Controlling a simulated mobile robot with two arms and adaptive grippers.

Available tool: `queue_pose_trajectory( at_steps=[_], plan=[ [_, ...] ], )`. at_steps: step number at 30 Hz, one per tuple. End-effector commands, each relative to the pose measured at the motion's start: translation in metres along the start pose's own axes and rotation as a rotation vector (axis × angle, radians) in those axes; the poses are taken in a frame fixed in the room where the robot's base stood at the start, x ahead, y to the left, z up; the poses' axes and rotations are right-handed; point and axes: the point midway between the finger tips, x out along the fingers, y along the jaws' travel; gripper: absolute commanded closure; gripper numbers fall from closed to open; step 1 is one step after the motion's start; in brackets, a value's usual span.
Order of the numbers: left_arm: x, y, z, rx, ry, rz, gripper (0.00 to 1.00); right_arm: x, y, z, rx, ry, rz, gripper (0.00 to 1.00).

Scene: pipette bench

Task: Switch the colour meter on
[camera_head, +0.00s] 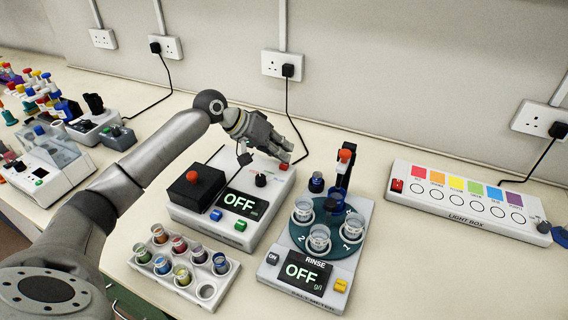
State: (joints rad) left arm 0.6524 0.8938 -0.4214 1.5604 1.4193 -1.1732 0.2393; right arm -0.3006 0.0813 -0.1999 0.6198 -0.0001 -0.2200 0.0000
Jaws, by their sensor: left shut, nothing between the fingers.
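The colour meter (180,212) is the white box in the middle of the bench. Its display (243,204) reads OFF. It has a black cover with an orange knob (192,177), a black dial (261,180), a blue button (216,215) and a green button (240,226). A small red switch (283,167) is at its back right corner. My left gripper (287,154) is shut and empty, its fingertips just above and behind the red switch; I cannot tell whether they touch it. My right gripper is out of view.
The salt meter (262,272) with its beaker turntable stands close on the right, also reading OFF. A vial rack (143,268) is in front. A light box (465,201) lies at the right. A black cable (290,110) hangs behind the gripper. The front right bench is clear.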

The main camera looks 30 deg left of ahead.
Motion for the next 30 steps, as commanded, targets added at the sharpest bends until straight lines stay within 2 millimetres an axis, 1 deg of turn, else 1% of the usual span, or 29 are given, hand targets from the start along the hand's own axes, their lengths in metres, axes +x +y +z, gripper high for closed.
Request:
queue_pose_trajectory(
  at_steps=[24,30],
  plan=[
    [0.0059,-0.0044,0.0043,0.000,0.000,0.000,1.00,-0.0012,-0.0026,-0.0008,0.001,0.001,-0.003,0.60],
    [0.0013,-0.0009,0.0011,-0.001,-0.001,0.000,1.00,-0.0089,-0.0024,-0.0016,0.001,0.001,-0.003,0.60]
  ],
)
